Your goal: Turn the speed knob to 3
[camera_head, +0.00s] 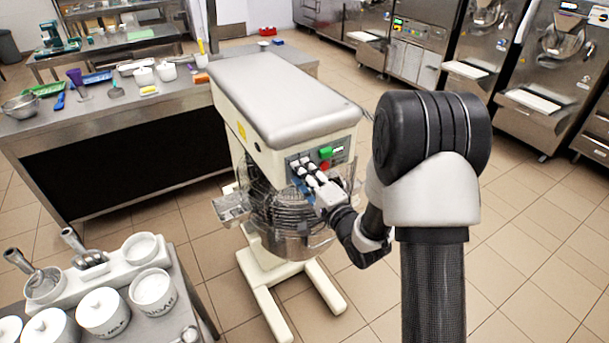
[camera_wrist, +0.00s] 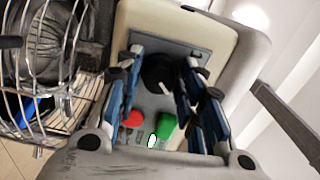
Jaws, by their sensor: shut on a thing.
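The planetary mixer (camera_head: 275,95) stands on the floor, with a dark control panel (camera_head: 340,150) on its front. My gripper (camera_head: 308,172) is at the left part of this panel. In the wrist view, the black round speed knob (camera_wrist: 158,72) lies between the two blue-padded fingers of my gripper (camera_wrist: 162,66), which is shut on it. A white mark shows at the knob's lower edge. The dial numbers cannot be read, so the setting cannot be told. A green button (camera_wrist: 167,126) and a red button (camera_wrist: 133,119) sit on the same panel, between the fingers.
The wire bowl guard (camera_head: 285,210) is just below the panel; it also shows at left in the wrist view (camera_wrist: 70,55). A steel counter (camera_head: 130,105) stands behind left, and a table with white tubs (camera_head: 103,312) at front left.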

